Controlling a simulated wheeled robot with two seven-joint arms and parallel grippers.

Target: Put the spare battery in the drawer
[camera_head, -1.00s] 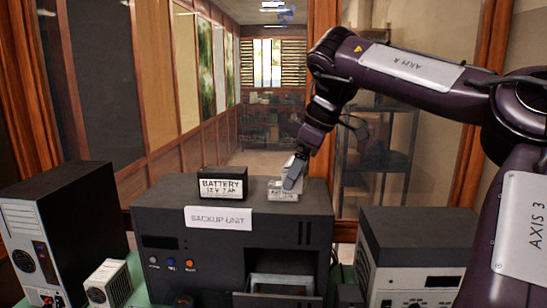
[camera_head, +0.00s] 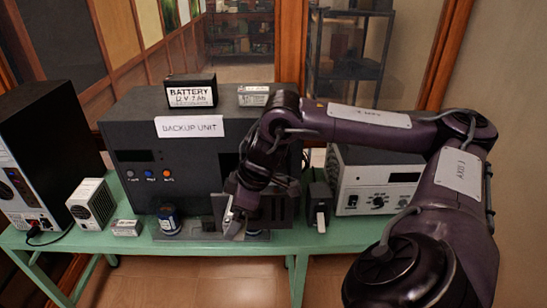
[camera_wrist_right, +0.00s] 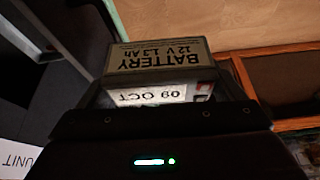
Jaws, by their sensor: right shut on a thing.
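My right gripper (camera_head: 232,224) is shut on a small battery, low in front of the backup unit (camera_head: 195,150). In the right wrist view the battery (camera_wrist_right: 158,58) sits between the fingers, with "BATTERY 12 V 1.3 Ah" and a "09 OCT" label upside down. In the head view the gripper hides most of it. The drawer (camera_head: 218,207) in the unit's lower right front is mostly hidden behind my right gripper and arm. A larger black battery (camera_head: 192,92) and a small labelled block (camera_head: 253,95) stand on top of the unit. My left gripper is not in view.
A dark tower (camera_head: 45,150) and a small pale power box (camera_head: 92,204) stand at left. A meter box (camera_head: 375,185) is at right.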

